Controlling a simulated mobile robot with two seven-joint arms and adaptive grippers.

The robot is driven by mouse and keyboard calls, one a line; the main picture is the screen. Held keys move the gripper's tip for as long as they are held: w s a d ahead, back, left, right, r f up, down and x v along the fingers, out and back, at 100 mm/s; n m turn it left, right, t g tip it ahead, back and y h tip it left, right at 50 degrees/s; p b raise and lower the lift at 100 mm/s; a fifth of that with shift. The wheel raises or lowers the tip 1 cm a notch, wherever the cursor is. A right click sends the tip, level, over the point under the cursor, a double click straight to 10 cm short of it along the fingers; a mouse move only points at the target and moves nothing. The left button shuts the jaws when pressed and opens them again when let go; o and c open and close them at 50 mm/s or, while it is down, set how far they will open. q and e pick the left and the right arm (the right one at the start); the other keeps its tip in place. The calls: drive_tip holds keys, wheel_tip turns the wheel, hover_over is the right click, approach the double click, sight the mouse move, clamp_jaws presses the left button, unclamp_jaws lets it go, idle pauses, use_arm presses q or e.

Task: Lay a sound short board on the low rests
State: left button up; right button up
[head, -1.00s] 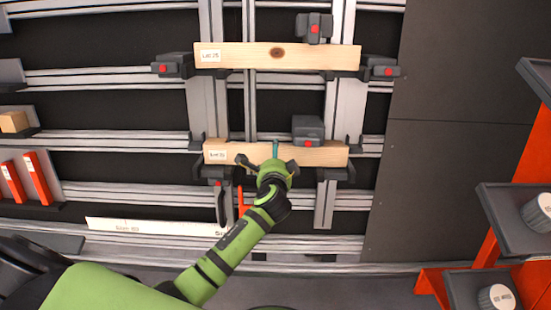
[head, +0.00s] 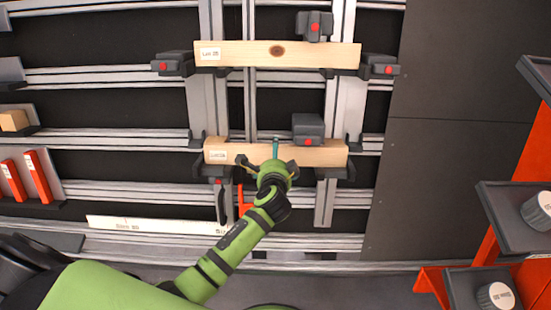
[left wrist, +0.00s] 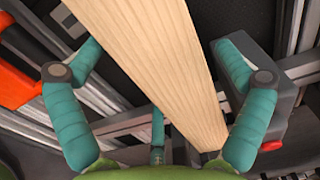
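A short pale board (head: 325,155) with a small white label lies level on the low rests (head: 345,172) of the gantry. A dark clamp block (head: 308,127) with a red button stands at its top edge, right of centre. My left gripper (head: 271,160) is at the middle of this board. In the left wrist view the board (left wrist: 160,60) runs between the spread teal fingers (left wrist: 160,75), which look open around it; whether one touches it is hard to tell. My right gripper is not in view.
A longer board (head: 240,55) with a dark knot sits on the upper rests between dark end blocks with red buttons. A white marked strip (head: 150,225) lies low left. Orange pieces (head: 38,177) stand far left. An orange rack with grey shelves (head: 515,220) stands right.

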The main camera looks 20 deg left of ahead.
use_arm(q)
drive_tip(key=v, duration=1.2)
idle(0.4)
drive_tip(key=s+f+n+g+h, duration=0.1)
drive_tip(key=s+f+g, duration=0.3)
drive_tip(key=f, duration=0.9)
drive_tip(key=s+f+n+g+h, duration=0.15)
drive_tip(key=s+f, duration=0.35)
drive_tip(key=f, duration=0.9)
drive_tip(key=s+a+f+n+g, duration=0.1)
drive_tip(key=s+a+f+n, duration=0.2)
drive_tip(key=s, duration=0.6)
drive_tip(key=s+a+f+n+g, duration=0.2)
drive_tip(key=s+a+f+n, duration=0.1)
drive_tip(key=s+f, duration=0.4)
drive_tip(key=s+a+f+n+g, duration=0.2)
drive_tip(key=s+a+f+n, duration=0.1)
drive_tip(key=s, duration=0.8)
wheel_tip(320, 180, down, 3)
drive_tip(key=shift+a+r+n+h, duration=0.1)
drive_tip(key=shift+a+n+h, duration=0.1)
drive_tip(key=shift+n+h, duration=0.25)
